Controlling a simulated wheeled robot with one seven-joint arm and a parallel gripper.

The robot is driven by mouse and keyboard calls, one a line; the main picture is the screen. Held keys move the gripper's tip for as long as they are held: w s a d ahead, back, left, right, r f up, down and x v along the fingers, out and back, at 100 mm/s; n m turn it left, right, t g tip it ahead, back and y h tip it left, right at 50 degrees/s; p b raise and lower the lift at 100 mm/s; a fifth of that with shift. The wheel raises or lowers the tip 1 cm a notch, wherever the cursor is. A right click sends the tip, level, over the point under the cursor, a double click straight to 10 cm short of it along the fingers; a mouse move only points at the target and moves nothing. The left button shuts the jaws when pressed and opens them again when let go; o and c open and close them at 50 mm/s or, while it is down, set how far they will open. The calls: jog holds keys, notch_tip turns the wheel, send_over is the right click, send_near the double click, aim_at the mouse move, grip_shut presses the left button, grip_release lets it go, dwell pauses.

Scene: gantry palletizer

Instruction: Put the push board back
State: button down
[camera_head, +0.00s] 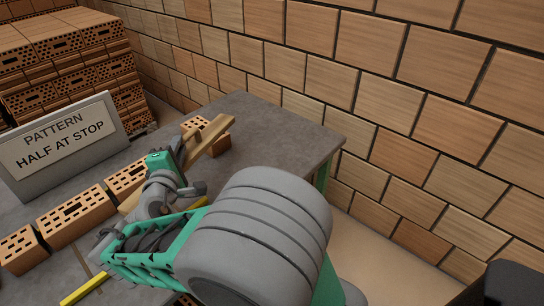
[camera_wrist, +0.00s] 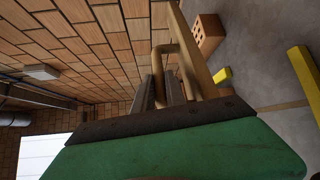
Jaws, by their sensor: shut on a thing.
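The push board (camera_head: 208,137) is a pale wooden plank with a looped handle. It is tilted above the grey table in the head view. In the wrist view its plank (camera_wrist: 193,52) runs up beside the handle (camera_wrist: 184,60). My gripper (camera_wrist: 162,92) is shut on the handle. In the head view my gripper (camera_head: 180,150) is at the near left side of the board, and my arm hides part of the table and the board's lower end.
A row of perforated bricks (camera_head: 76,216) lies on the table (camera_head: 285,122), with another brick (camera_head: 221,144) behind the board. A yellow strip (camera_head: 82,288) lies in front. A sign (camera_head: 62,147) reading "PATTERN HALF AT STOP" stands left. Stacked bricks (camera_head: 60,60) and a block wall (camera_head: 400,90) lie beyond.

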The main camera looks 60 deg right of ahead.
jog(key=s+d+f+m+g+h, duration=0.2)
jog(key=s+d+m+g+h, duration=0.2)
jog(key=s+d+m+g, duration=1)
jog(key=d+f+n+t, duration=0.1)
jog(key=d+f+n, duration=0.1)
jog(key=d, duration=0.4)
jog(key=s+d+f+n+t, duration=0.1)
jog(key=d+f+n, duration=0.1)
jog(key=d+f, duration=0.2)
jog(key=d+f+n+t, duration=0.1)
jog(key=d+f+n, duration=0.1)
jog(key=d, duration=0.5)
jog(key=shift+s+d+f+b, duration=0.15)
jog(key=shift+s+f+b, duration=0.05)
jog(key=shift+f, duration=0.25)
jog(key=shift+s+d+f+b, duration=0.15)
jog(key=shift+s+f+b, duration=0.05)
jog(key=shift+f, duration=0.25)
notch_tip(320, 180, down, 3)
jog(key=shift+w+d+f, duration=0.1)
jog(key=shift+f, duration=0.05)
jog(key=shift+f+b, duration=0.1)
jog(key=shift+b, duration=0.25)
jog(key=c, duration=1.4)
grip_release()
jog(key=shift+o, duration=0.2)
